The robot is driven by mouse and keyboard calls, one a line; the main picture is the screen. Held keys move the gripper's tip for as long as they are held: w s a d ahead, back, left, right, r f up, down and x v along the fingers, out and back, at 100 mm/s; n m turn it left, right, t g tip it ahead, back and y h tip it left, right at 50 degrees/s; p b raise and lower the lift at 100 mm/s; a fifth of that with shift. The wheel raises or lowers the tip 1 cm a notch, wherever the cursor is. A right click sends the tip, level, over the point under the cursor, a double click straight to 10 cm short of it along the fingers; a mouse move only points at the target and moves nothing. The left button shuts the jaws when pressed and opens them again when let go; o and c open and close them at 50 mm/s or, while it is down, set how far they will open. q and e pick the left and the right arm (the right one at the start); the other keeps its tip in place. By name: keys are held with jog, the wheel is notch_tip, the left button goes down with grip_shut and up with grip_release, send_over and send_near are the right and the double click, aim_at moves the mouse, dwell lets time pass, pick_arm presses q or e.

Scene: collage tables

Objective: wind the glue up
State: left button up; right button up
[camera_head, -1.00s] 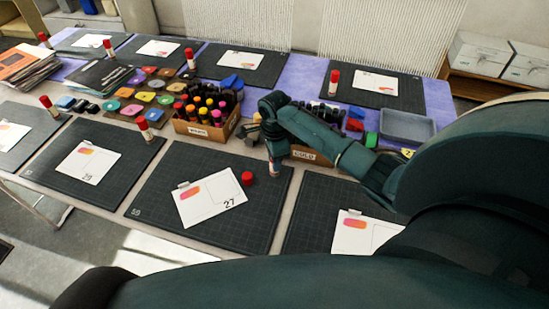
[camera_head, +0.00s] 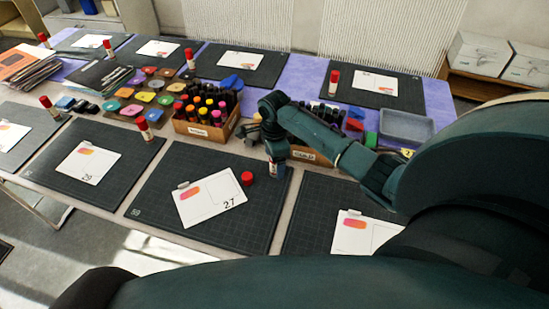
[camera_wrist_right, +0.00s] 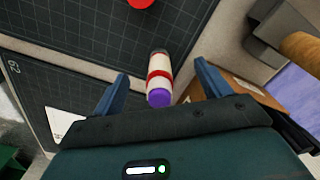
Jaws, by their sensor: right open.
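The uncapped glue stick (camera_head: 274,172) stands on the dark cutting mat (camera_head: 180,160) near its right back corner. In the right wrist view, the glue stick (camera_wrist_right: 159,75) has a pale body, a red band and a purple end facing my gripper. My right gripper (camera_head: 275,153) is over the glue stick from above and hides its upper part in the head view. In the wrist view, the open fingers are on either side of the stick, with gaps visible. The red cap (camera_head: 247,178) lies on the mat to the left. My left gripper is not in view.
A card numbered 27 (camera_head: 208,205) lies on the same mat. A wooden box of markers (camera_head: 205,131) stands behind it, and another wooden box (camera_head: 308,155) is close behind my right gripper. A grey tray (camera_head: 406,126) is further right.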

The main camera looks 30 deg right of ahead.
jog(key=shift+r, duration=0.1)
dwell(0.3)
jog(key=shift+r, duration=3.65)
